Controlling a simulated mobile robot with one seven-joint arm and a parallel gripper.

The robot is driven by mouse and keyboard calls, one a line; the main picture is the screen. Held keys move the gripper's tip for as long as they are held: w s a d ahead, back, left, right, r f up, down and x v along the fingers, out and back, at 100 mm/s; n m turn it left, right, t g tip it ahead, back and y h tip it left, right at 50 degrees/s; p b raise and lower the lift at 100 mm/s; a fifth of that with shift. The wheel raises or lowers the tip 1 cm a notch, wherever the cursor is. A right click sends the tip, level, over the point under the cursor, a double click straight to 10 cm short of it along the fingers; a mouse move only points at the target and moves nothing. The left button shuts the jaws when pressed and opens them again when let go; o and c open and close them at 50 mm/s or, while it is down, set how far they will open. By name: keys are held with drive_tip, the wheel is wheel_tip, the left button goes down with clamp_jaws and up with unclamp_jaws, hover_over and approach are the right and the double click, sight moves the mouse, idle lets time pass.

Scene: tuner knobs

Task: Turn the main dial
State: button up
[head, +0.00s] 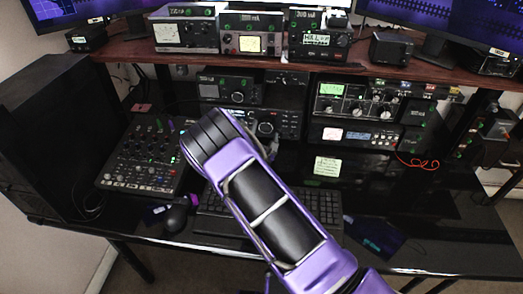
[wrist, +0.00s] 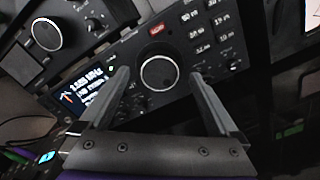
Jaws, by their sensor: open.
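The main dial is a large round dark knob with a light rim (wrist: 158,72) on the face of a black radio in the wrist view. The radio has a lit blue-and-white display (wrist: 85,90) and a red label. My gripper (wrist: 157,76) is open and empty, with one finger to each side of the dial in the picture. I cannot tell how far the fingertips are from the dial's face. In the head view the radio (head: 290,118) sits under the shelf, and my purple arm covers most of my gripper and some of the desk.
Another radio with a large knob (wrist: 46,34) is at the upper left of the wrist view. In the head view a mixer (head: 145,155) stands left, a keyboard (head: 325,200) lies in front, and a radio with a green meter (head: 370,100) stands right. The shelf (head: 130,50) runs above.

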drive_tip(key=s, duration=1.6)
drive_tip(key=shift+a, duration=0.3)
idle(2.7)
drive_tip(key=n, duration=0.3)
drive_tip(key=shift+s+f, duration=0.15)
drive_tip(key=n, duration=0.4)
drive_tip(key=shift+r, duration=0.25)
drive_tip(key=shift+w, duration=0.25)
drive_tip(key=w, duration=0.5)
drive_tip(key=w+b, duration=0.1)
drive_tip(key=w, duration=1.1)
drive_tip(key=shift+d, duration=0.3)
drive_tip(key=c, duration=1.4)
